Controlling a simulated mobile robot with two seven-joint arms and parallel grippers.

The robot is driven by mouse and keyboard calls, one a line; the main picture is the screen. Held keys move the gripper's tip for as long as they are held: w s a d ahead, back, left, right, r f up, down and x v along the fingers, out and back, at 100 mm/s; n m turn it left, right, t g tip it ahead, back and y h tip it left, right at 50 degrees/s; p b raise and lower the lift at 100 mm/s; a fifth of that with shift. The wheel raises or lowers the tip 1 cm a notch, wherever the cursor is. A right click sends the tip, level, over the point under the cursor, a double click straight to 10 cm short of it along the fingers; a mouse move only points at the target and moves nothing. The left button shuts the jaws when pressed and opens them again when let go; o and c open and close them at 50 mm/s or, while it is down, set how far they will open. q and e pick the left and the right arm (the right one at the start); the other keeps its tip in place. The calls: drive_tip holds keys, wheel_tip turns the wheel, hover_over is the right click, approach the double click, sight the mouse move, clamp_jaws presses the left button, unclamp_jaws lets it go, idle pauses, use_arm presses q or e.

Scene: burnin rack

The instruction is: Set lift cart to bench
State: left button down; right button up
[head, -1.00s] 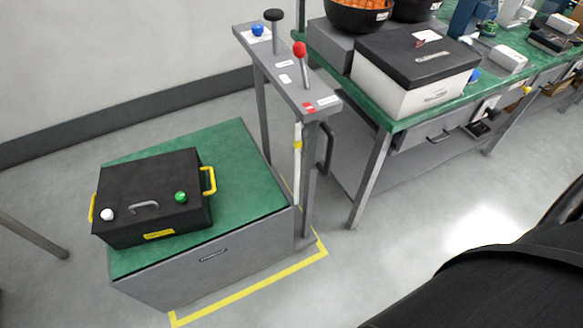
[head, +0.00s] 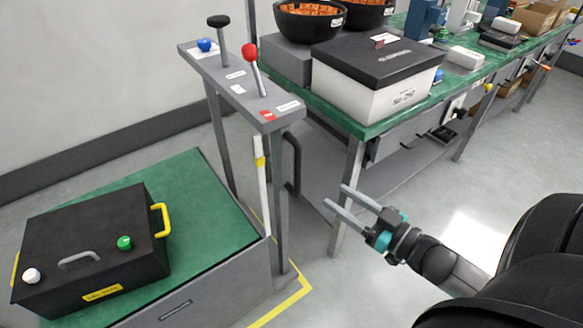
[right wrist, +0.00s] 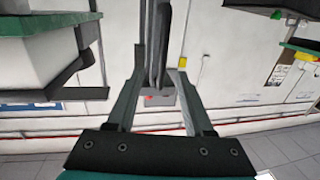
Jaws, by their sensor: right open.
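The lift cart (head: 215,290) stands at the left in the head view, with a green top (head: 190,200) and a grey body. Its grey control post (head: 240,88) carries a red-knobbed lever (head: 250,56), a black-knobbed lever (head: 220,24) and a blue knob (head: 204,45). A black case (head: 92,240) with yellow handles sits on the cart top. My right gripper (head: 334,198) is open and empty, right of the post and in front of the bench (head: 385,125). The right wrist view shows its spread fingers (right wrist: 160,85). My left gripper is not in view.
The green-topped bench holds a white box (head: 375,95) with a black lid and black bowls (head: 310,20). A bench leg (head: 346,195) stands close behind my right gripper. Yellow floor tape (head: 285,305) edges the cart. Floor in front of the bench is clear.

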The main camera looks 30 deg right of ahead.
drive_tip(key=b, duration=0.4)
hover_over(293, 190)
drive_tip(key=shift+w+r, duration=0.1)
drive_tip(key=shift+r, duration=0.3)
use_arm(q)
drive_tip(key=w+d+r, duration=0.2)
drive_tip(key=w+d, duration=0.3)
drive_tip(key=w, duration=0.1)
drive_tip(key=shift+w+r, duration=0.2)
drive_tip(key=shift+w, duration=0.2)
use_arm(e)
drive_tip(key=shift+x, duration=0.8)
clamp_jaws()
